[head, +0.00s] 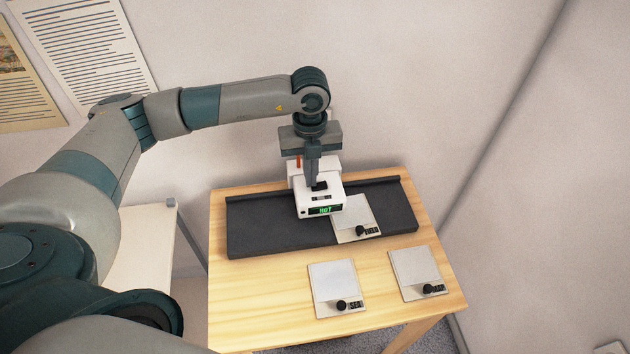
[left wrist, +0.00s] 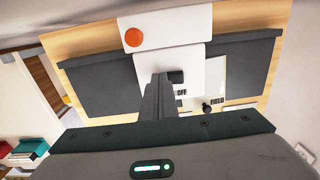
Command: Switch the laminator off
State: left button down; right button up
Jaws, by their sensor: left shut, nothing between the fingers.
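The laminator is a white box (head: 304,198) on a dark grey mat, with a green lit display (head: 325,210) reading HOT on its front. A small black switch (head: 321,186) sits on its top; in the left wrist view the switch (left wrist: 176,76) has an OFF label beside it. An orange round button (left wrist: 134,37) is at the laminator's far end. My left gripper (head: 313,182) points down with its fingers shut and empty, tips right beside the switch; I cannot tell whether they touch it. My right gripper is not in view.
The grey mat (head: 255,228) lies on a wooden table (head: 265,290). A pale plate with a black knob (head: 352,212) lies on the mat, and two similar plates (head: 332,278) (head: 412,265) lie nearer the front edge. A wall stands close behind.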

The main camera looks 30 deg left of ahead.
pick_arm(q)
jog(key=shift+w+d+r+p, duration=0.1)
jog(key=shift+d+r+p, duration=0.15)
jog(key=shift+r+p, duration=0.3)
jog(key=shift+w+d+r+p, duration=0.1)
jog(key=shift+d+r+p, duration=0.15)
jog(key=shift+r, duration=0.35)
jog(key=shift+d+r+p, duration=0.2)
jog(key=shift+r+p, duration=0.3)
jog(key=shift+r, duration=0.1)
jog(key=shift+r+p, duration=0.75)
jog(key=shift+r, duration=0.55)
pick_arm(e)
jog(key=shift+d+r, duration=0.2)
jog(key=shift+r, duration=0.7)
